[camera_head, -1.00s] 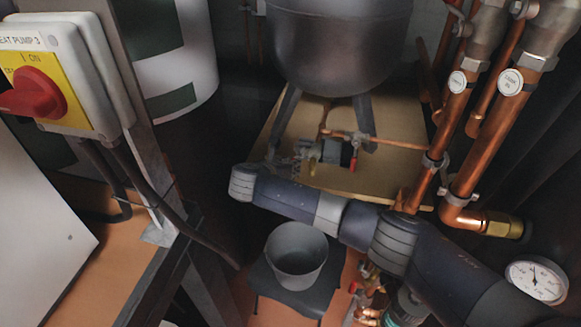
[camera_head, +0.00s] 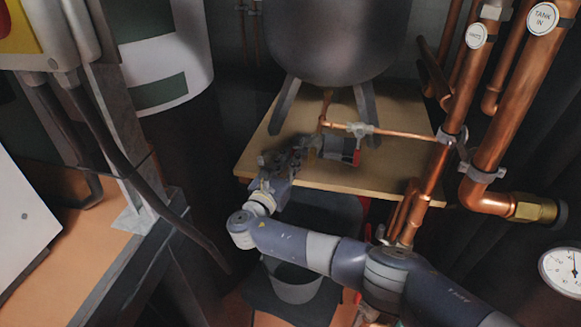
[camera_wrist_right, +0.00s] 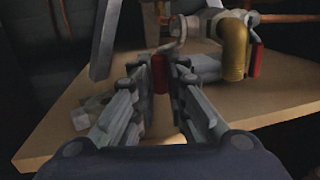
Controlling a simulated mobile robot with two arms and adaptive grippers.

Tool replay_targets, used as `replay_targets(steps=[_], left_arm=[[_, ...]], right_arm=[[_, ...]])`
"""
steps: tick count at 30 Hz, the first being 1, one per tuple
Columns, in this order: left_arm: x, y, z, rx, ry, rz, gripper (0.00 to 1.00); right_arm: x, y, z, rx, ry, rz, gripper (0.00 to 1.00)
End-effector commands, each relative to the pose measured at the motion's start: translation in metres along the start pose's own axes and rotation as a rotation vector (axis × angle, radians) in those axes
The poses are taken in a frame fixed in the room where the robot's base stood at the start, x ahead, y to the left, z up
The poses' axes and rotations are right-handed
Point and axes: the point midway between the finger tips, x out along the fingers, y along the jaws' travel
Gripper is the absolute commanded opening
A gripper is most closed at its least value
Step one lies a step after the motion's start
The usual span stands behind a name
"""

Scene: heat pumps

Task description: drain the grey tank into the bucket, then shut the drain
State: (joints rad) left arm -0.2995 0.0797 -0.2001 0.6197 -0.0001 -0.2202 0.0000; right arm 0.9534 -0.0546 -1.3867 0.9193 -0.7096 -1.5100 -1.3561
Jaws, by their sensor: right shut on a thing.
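The grey tank (camera_head: 338,40) stands on legs on a wooden platform, in the upper middle of the head view. A copper pipe drops from its underside. My right gripper (camera_head: 292,152) reaches over the platform's front edge beside the drain fittings below the tank. In the wrist view my right gripper (camera_wrist_right: 160,68) is shut on a red handle (camera_wrist_right: 160,77), probably the drain lever; its angle is hard to tell. A brass elbow (camera_wrist_right: 235,52) is to its right. The bucket (camera_head: 295,290) stands low, partly hidden by my right arm; its inside is mostly hidden. My left gripper is not in view.
The wooden platform (camera_head: 390,180) carries a second red part (camera_head: 357,157) right of the gripper. Thick copper pipes (camera_head: 500,120) and a gauge (camera_head: 563,272) stand on the right. A metal frame (camera_head: 125,170) with hanging cables is on the left.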

Motion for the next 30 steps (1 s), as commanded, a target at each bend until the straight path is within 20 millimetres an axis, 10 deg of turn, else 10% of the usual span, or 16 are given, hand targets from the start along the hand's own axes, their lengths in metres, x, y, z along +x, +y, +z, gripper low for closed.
replay_targets(steps=[14, 17, 30], left_arm=[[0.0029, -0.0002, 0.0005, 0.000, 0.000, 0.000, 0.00], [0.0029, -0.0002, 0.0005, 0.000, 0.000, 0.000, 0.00], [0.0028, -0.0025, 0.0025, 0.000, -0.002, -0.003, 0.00]], right_arm=[[0.0007, 0.0006, 0.0009, 0.004, -0.016, 0.001, 0.00], [0.0008, 0.0006, 0.0008, 0.004, -0.016, 0.001, 0.32], [-0.0066, 0.0010, -0.0007, 0.003, -0.013, 0.003, 0.33]])
